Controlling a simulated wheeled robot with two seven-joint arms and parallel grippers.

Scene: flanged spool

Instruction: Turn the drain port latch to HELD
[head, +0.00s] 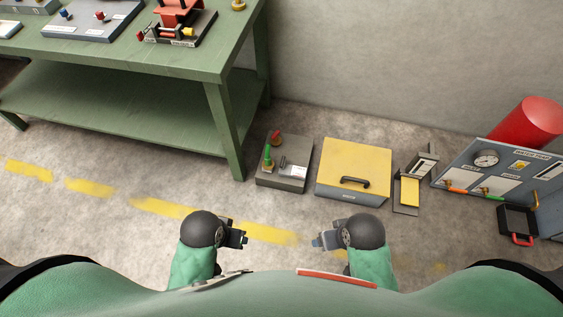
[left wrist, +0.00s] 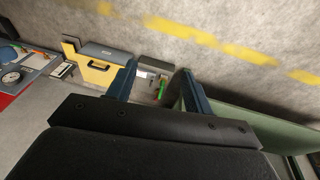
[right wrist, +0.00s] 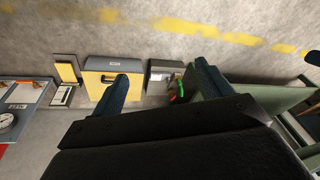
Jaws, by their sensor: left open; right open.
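I cannot read any label that names the drain port latch, so I cannot tell which fitting it is. A grey floor box (head: 293,183) carries a green handle (head: 268,154), a red handle (head: 276,138) and a small white label. The green handle also shows in the left wrist view (left wrist: 162,88) and the right wrist view (right wrist: 180,91). My left gripper (head: 243,238) is open and empty, in front of the grey box. My right gripper (head: 318,241) is open and empty, in front of the yellow-lidded box. Both are apart from everything.
A yellow-lidded box (head: 352,165) with a black handle stands beside the grey box. Right of it are a small stand (head: 409,193), a gauge panel (head: 515,170), a red cylinder (head: 530,122) and a black tray (head: 518,221). A green workbench (head: 140,60) holds several devices.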

